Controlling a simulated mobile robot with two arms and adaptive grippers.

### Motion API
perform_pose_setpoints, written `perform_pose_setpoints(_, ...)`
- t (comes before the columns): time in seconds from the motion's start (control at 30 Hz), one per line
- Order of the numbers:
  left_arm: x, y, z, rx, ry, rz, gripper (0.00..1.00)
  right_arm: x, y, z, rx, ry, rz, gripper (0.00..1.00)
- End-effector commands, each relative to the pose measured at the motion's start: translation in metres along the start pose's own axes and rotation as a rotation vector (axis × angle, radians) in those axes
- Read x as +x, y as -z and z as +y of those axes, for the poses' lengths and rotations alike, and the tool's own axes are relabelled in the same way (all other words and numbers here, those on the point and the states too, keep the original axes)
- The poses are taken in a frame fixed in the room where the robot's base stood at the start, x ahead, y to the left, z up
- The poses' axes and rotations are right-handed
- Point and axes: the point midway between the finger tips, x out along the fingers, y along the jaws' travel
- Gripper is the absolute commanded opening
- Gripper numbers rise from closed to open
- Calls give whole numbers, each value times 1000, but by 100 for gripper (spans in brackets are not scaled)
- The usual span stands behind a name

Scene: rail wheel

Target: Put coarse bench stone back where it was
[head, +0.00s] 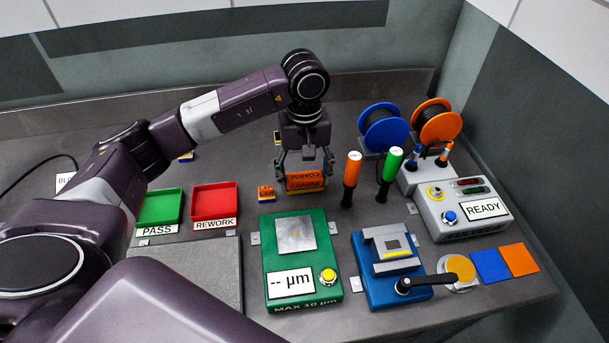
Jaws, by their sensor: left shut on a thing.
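The coarse bench stone (305,183) is an orange block with "COARSE" lettering on its top and front. It is near the middle of the bench, behind the green gauge. My left gripper (304,170) points down over it, with a finger on each side, shut on it. I cannot tell whether the stone touches the bench. A small orange label block (266,192) is just left of the stone. My right gripper is not in view.
A green PASS tray (160,207) and red REWORK tray (215,200) lie left. The green gauge (292,262) and blue vise fixture (388,265) stand in front. Orange (351,178) and green (390,173) handled tools stand close right. Cable reels and a READY box (460,208) are farther right.

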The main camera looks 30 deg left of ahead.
Motion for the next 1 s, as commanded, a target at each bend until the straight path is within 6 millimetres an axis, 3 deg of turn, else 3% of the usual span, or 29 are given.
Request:
perform_pose_setpoints(0.4, 11, 0, 0, 1, -2, 1, 43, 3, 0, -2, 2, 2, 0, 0)
perform_pose_setpoints(0.43, 11, 0, 0, 1, -1, 1, 63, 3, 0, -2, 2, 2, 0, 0)
perform_pose_setpoints(0.6, 10, 0, 0, 1, -1, 0, 79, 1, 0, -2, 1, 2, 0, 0)
perform_pose_setpoints(1.0, 4, 0, 1, 0, -2, 2, 79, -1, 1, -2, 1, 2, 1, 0)
